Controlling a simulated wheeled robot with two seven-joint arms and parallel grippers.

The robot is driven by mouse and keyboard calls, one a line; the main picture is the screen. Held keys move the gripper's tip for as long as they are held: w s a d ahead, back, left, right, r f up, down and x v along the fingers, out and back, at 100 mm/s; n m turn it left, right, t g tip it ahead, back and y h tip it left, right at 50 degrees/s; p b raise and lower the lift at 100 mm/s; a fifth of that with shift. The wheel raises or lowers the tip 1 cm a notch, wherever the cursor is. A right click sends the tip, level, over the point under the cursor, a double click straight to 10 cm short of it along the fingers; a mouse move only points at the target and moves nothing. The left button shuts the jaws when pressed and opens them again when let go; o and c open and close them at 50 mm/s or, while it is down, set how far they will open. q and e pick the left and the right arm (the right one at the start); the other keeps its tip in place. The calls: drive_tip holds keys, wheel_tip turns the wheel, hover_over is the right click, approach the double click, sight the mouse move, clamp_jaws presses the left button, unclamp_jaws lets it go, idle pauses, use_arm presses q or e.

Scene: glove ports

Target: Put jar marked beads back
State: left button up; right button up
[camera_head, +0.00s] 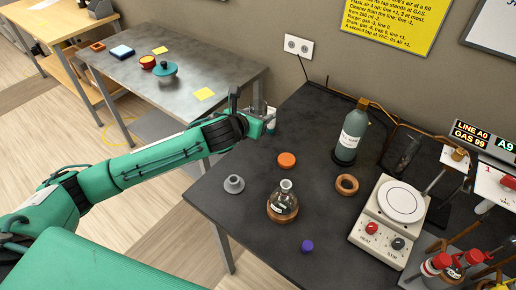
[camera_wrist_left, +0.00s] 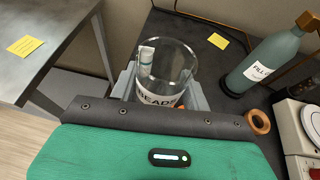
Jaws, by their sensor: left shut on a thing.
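The clear glass jar marked beads (camera_wrist_left: 168,70) sits upright between the two grey fingers of my left gripper (camera_wrist_left: 164,92) in the left wrist view. Its rim is open at the top and the white label is partly hidden by my wrist cover. In the head view my left gripper (camera_head: 258,116) is at the back left edge of the dark bench, shut on the jar (camera_head: 271,118), which is mostly hidden behind the fingers. Whether the jar touches the bench cannot be told. My right gripper is not in view.
The dark bench (camera_head: 240,206) holds an orange disc (camera_head: 287,160), a grey fitting (camera_head: 234,184), a flask (camera_head: 284,200) on a cork ring, an empty ring (camera_head: 347,184), a tall bottle (camera_head: 352,134) and a hotplate (camera_head: 391,220). A grey table (camera_head: 222,75) stands left, beyond a gap.

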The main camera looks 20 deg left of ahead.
use_arm(q)
wheel_tip(320, 180, down, 10)
drive_tip(key=shift+r+p, duration=0.1)
drive_tip(key=shift+p, duration=0.35)
wheel_tip(320, 180, down, 4)
drive_tip(key=shift+f, duration=0.2)
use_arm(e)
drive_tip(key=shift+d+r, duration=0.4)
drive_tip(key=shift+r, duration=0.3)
use_arm(q)
drive_tip(key=o, duration=1)
drive_tip(key=shift+f, duration=0.1)
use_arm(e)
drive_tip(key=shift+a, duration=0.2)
use_arm(q)
drive_tip(key=b+v, duration=0.1)
drive_tip(key=v, duration=1)
drive_tip(key=shift+s+a+r+b, duration=0.1)
drive_tip(key=shift+s+r+b, duration=0.2)
drive_tip(key=shift+s, duration=0.25)
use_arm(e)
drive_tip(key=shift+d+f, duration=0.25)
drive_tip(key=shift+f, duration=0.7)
